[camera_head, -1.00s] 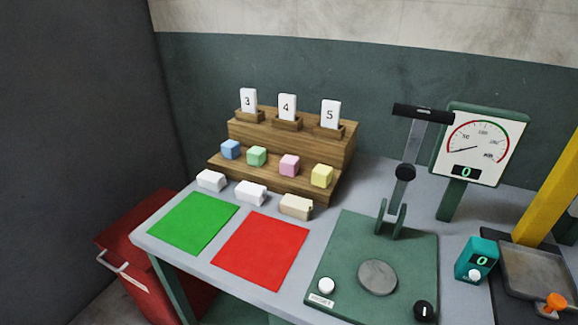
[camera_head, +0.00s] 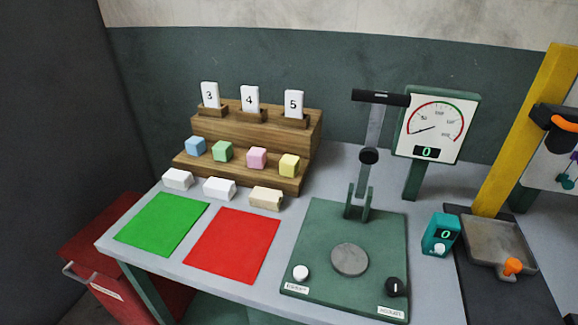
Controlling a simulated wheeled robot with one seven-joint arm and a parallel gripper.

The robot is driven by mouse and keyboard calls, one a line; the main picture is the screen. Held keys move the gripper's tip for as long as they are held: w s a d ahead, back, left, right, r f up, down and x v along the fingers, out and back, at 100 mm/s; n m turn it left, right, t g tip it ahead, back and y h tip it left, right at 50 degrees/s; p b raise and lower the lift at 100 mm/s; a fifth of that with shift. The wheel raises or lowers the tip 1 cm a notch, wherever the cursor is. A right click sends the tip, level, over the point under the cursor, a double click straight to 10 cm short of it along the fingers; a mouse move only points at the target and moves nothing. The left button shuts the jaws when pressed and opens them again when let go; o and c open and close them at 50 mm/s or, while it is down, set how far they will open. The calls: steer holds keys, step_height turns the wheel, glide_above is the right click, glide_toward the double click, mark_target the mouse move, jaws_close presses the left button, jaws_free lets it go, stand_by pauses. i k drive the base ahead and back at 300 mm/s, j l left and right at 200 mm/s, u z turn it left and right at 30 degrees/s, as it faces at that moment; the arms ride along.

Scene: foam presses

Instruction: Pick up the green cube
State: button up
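The green cube (camera_head: 222,151) sits on the lower step of a wooden stepped stand (camera_head: 255,130) at the back left of the table. It stands between a blue cube (camera_head: 195,146) on its left and a pink cube (camera_head: 257,158) on its right, apart from both. A yellow cube (camera_head: 289,165) is farther right on the same step. My gripper is not in view.
White blocks (camera_head: 219,188) and a beige block (camera_head: 266,197) lie before the stand. Green (camera_head: 162,223) and red (camera_head: 232,245) mats lie in front. A green press (camera_head: 372,260) with upright lever, a gauge (camera_head: 435,125) and a teal device (camera_head: 440,234) stand right.

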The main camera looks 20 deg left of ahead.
mark_target(223, 151)
steer(key=u, duration=0.5)
steer(key=i+j+u, duration=0.2)
steer(key=u, duration=0.15)
steer(key=i+j+u, duration=0.1)
steer(key=i+u, duration=0.7)
steer(key=i, duration=0.75)
